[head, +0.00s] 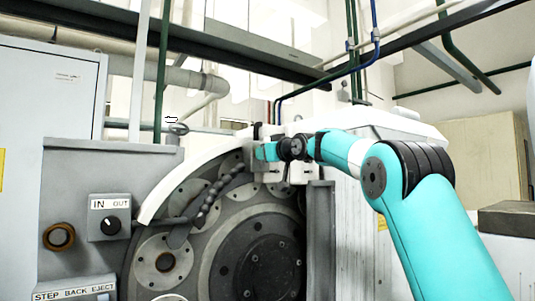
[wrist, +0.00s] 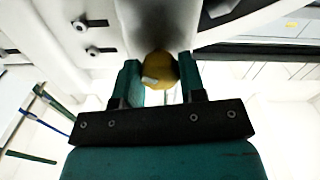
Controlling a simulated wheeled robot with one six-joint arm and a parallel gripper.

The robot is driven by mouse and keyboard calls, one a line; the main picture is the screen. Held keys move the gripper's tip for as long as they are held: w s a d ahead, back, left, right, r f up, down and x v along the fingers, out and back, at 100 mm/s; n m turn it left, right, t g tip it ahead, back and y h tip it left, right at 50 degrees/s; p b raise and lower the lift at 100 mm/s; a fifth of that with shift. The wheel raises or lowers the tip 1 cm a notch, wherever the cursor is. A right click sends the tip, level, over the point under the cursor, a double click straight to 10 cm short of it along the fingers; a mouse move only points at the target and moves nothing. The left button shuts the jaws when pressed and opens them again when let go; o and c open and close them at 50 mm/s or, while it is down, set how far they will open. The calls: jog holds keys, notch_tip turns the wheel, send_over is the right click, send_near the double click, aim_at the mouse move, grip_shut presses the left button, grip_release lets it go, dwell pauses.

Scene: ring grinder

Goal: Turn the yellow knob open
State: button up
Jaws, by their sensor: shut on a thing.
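The yellow knob (wrist: 160,70) shows in the wrist view between the two teal fingers of my gripper (wrist: 158,80). The fingers are closed on its sides. A small pale mark shows on the knob's face. In the head view my gripper (head: 262,152) is at the top of the grinder, against the pale housing above the large dark wheel. The knob itself is hidden there behind my gripper and arm.
A grey panel with an IN/OUT switch (head: 111,225) stands at the left. A segmented hose (head: 212,200) curves just left of my gripper. A dark grey post (head: 320,240) stands below my arm. Pipes run overhead.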

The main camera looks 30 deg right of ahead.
jog(key=shift+f+m, duration=0.15)
jog(key=shift+m, duration=0.15)
jog(key=o, duration=0.9)
jog(key=shift+s+d+b, duration=0.2)
jog(key=shift+s+b, duration=2.05)
jog(key=shift+s, duration=2.1)
jog(key=shift+s+d+b, duration=0.15)
jog(key=shift+s+b, duration=2.05)
jog(key=shift+s, duration=2.15)
